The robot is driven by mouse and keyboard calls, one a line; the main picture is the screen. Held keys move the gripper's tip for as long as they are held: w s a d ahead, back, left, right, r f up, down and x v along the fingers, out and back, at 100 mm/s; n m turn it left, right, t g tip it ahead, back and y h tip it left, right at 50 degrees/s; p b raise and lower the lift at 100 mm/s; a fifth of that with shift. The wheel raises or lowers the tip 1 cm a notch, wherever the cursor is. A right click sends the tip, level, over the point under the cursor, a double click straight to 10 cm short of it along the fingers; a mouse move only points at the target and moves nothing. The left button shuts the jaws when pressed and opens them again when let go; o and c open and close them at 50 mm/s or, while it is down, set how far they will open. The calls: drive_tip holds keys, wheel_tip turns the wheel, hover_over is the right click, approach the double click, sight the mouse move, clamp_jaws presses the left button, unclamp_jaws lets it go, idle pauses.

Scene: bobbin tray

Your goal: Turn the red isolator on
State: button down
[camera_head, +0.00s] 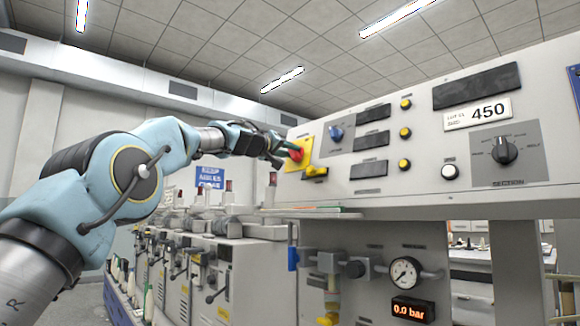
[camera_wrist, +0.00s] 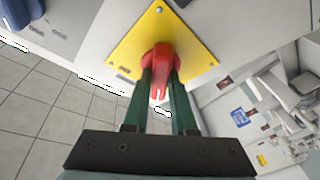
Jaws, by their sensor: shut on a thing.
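The red isolator (camera_head: 297,152) is a red handle on a yellow plate (camera_head: 305,150) at the left end of the grey control panel. In the wrist view the red handle (camera_wrist: 160,66) stands out from the middle of the yellow plate (camera_wrist: 190,45). My gripper (camera_head: 278,153) reaches it from the left. In the wrist view its two green fingers (camera_wrist: 161,90) are shut on the handle, one on each side. The fingers hide part of the handle's sides. A yellow part (camera_head: 316,172) shows below the handle in the head view.
A blue knob (camera_head: 336,133) sits right of the plate, with yellow buttons (camera_head: 405,132) and a black selector (camera_head: 504,150) further right. A shelf edge (camera_head: 320,213) juts out below. A gauge (camera_head: 404,271) and a "0.0 bar" display (camera_head: 413,309) are underneath.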

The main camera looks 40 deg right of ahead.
drive_tip(key=m+g, duration=0.1)
drive_tip(key=m, duration=0.1)
drive_tip(key=m+g+h+b, duration=0.1)
drive_tip(key=m, duration=0.1)
drive_tip(key=shift+w+f+m, duration=0.15)
drive_tip(key=shift+w+m, duration=0.05)
drive_tip(key=shift+m, duration=0.2)
drive_tip(key=shift+m+g+p, duration=0.7)
drive_tip(key=shift+m+g, duration=0.6)
drive_tip(key=shift+m, duration=1.6)
drive_tip(key=c, duration=0.7)
unclamp_jaws()
drive_tip(key=shift+w+a+f+b, duration=0.1)
drive_tip(key=shift+a+f+b, duration=0.15)
drive_tip(key=shift+a+b, duration=1.45)
drive_tip(key=shift+w+a+f+b, duration=0.1)
drive_tip(key=shift+a+f+b, duration=0.15)
drive_tip(key=shift+a+b, duration=1.5)
drive_tip(key=shift+w+a+f+b, duration=0.1)
drive_tip(key=shift+a+f+b, duration=0.15)
drive_tip(key=shift+a+b, duration=1.45)
